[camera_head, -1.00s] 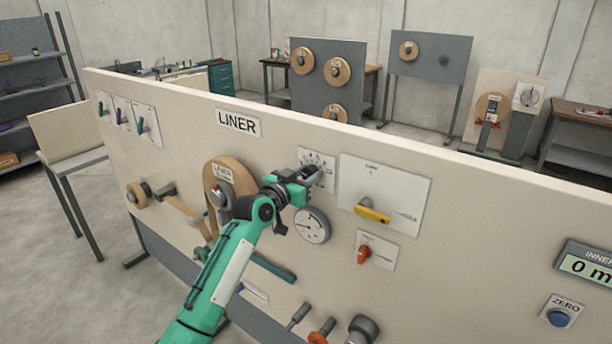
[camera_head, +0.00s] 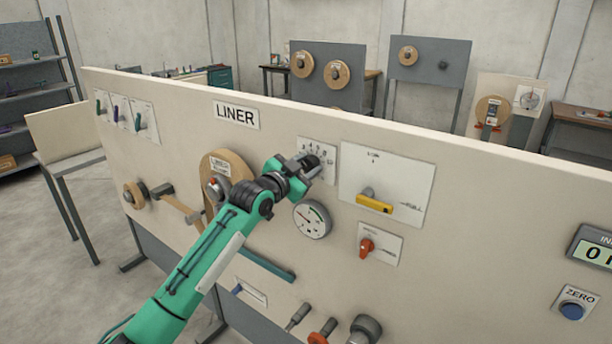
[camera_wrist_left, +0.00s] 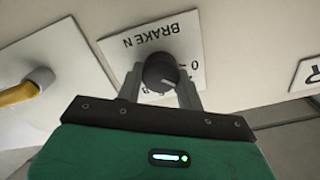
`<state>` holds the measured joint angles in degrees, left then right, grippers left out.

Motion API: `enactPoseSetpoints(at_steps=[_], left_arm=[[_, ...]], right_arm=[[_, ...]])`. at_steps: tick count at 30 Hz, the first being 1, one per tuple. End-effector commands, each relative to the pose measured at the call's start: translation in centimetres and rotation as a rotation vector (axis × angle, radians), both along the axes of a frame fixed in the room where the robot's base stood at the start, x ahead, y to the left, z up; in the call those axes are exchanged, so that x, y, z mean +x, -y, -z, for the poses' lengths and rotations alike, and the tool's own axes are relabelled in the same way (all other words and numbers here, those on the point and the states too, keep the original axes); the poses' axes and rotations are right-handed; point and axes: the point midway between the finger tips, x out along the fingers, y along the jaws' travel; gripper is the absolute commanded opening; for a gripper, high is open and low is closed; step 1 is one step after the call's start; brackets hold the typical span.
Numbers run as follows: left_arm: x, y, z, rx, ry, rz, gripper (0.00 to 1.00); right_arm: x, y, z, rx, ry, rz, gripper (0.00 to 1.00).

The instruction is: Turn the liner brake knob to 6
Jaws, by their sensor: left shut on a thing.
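The liner brake knob (camera_wrist_left: 161,72) is dark and round on a white scale plate (camera_wrist_left: 182,40) with lettering that reads upside down as BRAKE N in the left wrist view. In the head view the plate (camera_head: 318,147) shows small digits, partly covered by my gripper. My left gripper (camera_head: 308,165) is at the knob. In the left wrist view its two grey fingers (camera_wrist_left: 160,88) stand on either side of the knob, shut on it. The number the knob points to cannot be read. My right gripper is not in view.
A round gauge (camera_head: 312,219) sits just below the knob. To the right are a white plate with a yellow lever (camera_head: 374,204) and a red knob (camera_head: 366,246). A wooden disc (camera_head: 216,165) is mounted left of my wrist.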

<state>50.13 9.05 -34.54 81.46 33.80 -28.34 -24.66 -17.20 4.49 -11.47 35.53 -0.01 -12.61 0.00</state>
Motion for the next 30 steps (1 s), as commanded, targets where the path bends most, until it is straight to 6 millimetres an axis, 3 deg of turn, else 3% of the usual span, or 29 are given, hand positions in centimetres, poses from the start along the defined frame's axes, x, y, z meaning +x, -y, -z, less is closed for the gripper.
enactPoseSetpoints(at_steps=[3, 12, 30], left_arm=[[0.0, -0.1, 0.3, 0.094, 0.069, -0.001, 0.14], [-0.1, 0.0, 0.1, 0.324, 0.234, 0.0, 0.14], [-0.1, 0.1, 0.2, 0.746, 0.539, 0.002, 0.14]], right_arm=[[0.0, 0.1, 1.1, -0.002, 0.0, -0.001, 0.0], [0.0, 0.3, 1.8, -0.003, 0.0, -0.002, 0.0], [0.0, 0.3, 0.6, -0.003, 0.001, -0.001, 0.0]])
